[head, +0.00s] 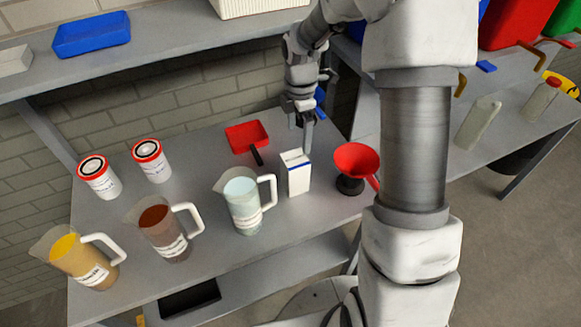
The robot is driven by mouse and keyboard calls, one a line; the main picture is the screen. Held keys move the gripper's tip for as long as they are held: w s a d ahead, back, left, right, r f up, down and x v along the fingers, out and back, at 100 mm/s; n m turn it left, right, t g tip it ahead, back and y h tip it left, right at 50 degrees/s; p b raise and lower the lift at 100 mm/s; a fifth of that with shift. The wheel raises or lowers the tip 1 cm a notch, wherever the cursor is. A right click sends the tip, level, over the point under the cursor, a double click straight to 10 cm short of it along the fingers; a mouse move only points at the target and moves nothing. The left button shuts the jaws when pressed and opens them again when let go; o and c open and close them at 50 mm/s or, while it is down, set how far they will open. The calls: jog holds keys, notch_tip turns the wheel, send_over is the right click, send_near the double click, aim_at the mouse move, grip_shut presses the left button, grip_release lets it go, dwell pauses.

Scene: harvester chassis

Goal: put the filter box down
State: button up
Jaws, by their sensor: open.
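The filter box (298,178) is a small white carton with a blue band near its top. It stands upright on the grey workbench (210,262), between a jug and a red funnel. My gripper (307,136) points down just above and behind the box's top right edge. It is open, though its fingers look narrow and partly overlapping from this angle. Whether a finger touches the box I cannot tell.
A clear jug (243,205) stands close left of the box; a red funnel (356,160) is close right. A red dustpan (247,137) lies behind. Brown (163,232) and yellow (78,262) jugs and two red-lidded tubs (152,162) stand left. A shelf (180,52) runs above.

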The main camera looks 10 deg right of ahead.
aim_at(297, 158)
jog(key=shift+a+f, duration=0.15)
jog(key=shift+f, duration=0.05)
notch_tip(297, 158, down, 12)
jog(key=shift+r+p, duration=0.2)
jog(key=shift+p, duration=0.4)
jog(key=shift+s+a+f+p, duration=0.1)
jog(key=shift+f+p, duration=0.1)
jog(key=shift+f, duration=0.65)
jog(key=shift+w+a+f+p, duration=0.1)
jog(key=shift+a+f+p, duration=0.1)
jog(key=shift+f, duration=0.7)
jog(key=shift+s+a+f+p, duration=0.1)
jog(key=shift+f+p, duration=0.1)
jog(key=shift+f, duration=0.65)
grip_shut()
